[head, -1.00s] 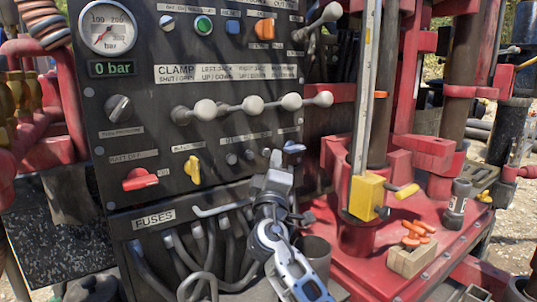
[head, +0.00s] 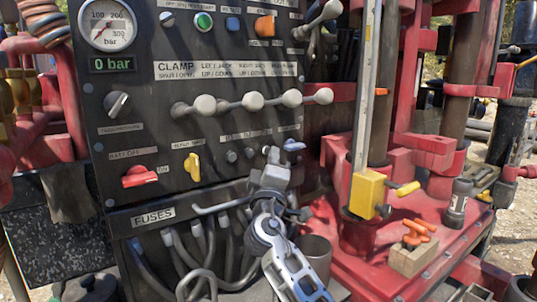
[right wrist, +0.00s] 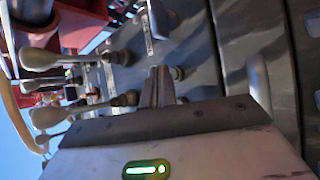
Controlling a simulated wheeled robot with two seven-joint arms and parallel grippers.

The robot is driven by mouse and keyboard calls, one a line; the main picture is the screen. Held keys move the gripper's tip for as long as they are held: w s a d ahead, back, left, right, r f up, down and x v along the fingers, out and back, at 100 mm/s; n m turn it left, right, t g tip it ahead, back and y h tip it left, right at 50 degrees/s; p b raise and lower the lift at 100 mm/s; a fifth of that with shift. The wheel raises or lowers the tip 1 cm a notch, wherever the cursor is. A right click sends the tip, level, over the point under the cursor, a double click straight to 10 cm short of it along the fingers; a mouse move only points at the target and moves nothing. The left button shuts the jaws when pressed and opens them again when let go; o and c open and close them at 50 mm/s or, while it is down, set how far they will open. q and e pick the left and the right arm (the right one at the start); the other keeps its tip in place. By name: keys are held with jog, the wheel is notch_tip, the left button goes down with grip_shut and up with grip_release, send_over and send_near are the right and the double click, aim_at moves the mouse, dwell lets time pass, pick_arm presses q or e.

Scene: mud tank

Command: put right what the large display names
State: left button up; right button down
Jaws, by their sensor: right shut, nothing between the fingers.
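The dark control panel (head: 130,75) fills the left and middle of the head view. No larger display with a named fault shows. My right gripper (head: 272,157) is shut and empty, in front of the panel's lower right, just left of the blue knob. Its closed fingers (right wrist: 158,82) also show in the right wrist view. My left gripper is out of view.
A row of grey ball-ended levers (head: 253,102) sticks out above my right gripper. Cables (head: 190,260) hang below the fuses label. At right, a red deck (head: 380,265) carries a yellow block (head: 366,194), a flashlight (head: 457,204) and a wooden box (head: 411,260) with orange pieces.

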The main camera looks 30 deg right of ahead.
jog(key=shift+w+b, duration=0.45)
jog(key=shift+w, duration=0.05)
dwell(0.7)
dwell(0.3)
jog(key=shift+s+p, duration=0.3)
jog(key=shift+s, duration=0.65)
jog(key=s, duration=0.3)
jog(key=s+p, duration=0.1)
jog(key=s, duration=0.1)
jog(key=shift+d, duration=0.25)
